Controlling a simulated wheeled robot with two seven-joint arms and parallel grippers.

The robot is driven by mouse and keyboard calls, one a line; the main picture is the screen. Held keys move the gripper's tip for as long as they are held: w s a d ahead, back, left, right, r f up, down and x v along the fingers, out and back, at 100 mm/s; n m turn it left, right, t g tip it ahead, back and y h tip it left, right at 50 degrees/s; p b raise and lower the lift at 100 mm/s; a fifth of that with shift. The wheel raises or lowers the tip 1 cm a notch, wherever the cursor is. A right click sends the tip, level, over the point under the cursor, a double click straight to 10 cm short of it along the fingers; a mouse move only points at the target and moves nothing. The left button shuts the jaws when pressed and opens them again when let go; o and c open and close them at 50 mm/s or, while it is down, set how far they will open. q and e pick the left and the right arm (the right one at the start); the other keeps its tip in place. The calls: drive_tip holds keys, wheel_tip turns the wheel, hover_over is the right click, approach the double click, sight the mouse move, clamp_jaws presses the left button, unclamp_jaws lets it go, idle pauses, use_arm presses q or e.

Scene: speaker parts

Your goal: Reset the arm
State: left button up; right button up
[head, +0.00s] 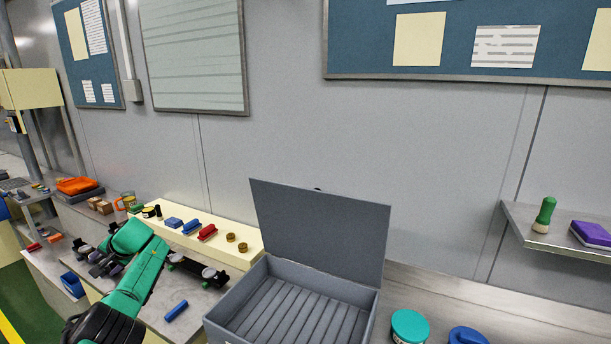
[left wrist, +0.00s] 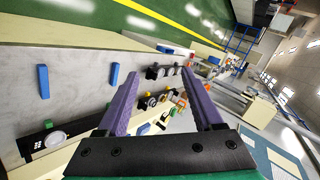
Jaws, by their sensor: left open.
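My left arm, green with a black lower part, comes in at the lower left of the head view and bends over the workbench. My left gripper (left wrist: 162,76) shows in the left wrist view with its two purple fingers spread apart and nothing between them. In the head view its fingers are too small to make out clearly. A black speaker part with silver discs (head: 196,272) lies on the bench just right of the arm. It also shows in part at the lower left of the left wrist view (left wrist: 54,139). My right gripper is not in view.
An open grey box (head: 318,233) with a raised lid and ribbed, empty floor stands right of the arm. A blue bar (head: 176,311) lies on the bench. A cream ledge (head: 250,238) holds small parts behind. A teal round container (head: 409,326) is at lower right.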

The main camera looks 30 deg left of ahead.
use_arm(q)
drive_tip(key=s+d+f+m+t, duration=0.1)
drive_tip(key=s+f+m, duration=0.35)
drive_tip(key=f, duration=0.35)
drive_tip(key=s+f+m+t, duration=0.2)
drive_tip(key=s+f+m, duration=0.1)
drive_tip(key=s+f, duration=0.4)
drive_tip(key=s+d+f+m+t, duration=0.1)
drive_tip(key=s+f+m, duration=0.3)
drive_tip(key=f, duration=0.5)
drive_tip(key=s+d+f+n+h, duration=0.1)
drive_tip(key=s+d+f+h, duration=0.1)
drive_tip(key=d+f, duration=0.75)
drive_tip(key=s+d+f+n+g+h, duration=0.1)
drive_tip(key=s+d+f+h, duration=0.2)
drive_tip(key=d+f, duration=0.7)
drive_tip(key=s+d+f+n+h, duration=0.15)
drive_tip(key=d+f, duration=0.35)
drive_tip(key=d, duration=0.9)
drive_tip(key=s+d+f+h, duration=0.1)
drive_tip(key=d+f+h, duration=0.1)
drive_tip(key=d, duration=0.7)
drive_tip(key=s+d+f+h, duration=0.1)
drive_tip(key=d+f+h, duration=0.1)
drive_tip(key=d, duration=0.7)
wheel_tip(320, 180, down, 8)
drive_tip(key=b, duration=0.9)
drive_tip(key=shift+a+f+y, duration=0.25)
drive_tip(key=shift+a+y, duration=0.1)
drive_tip(key=shift+a, duration=0.05)
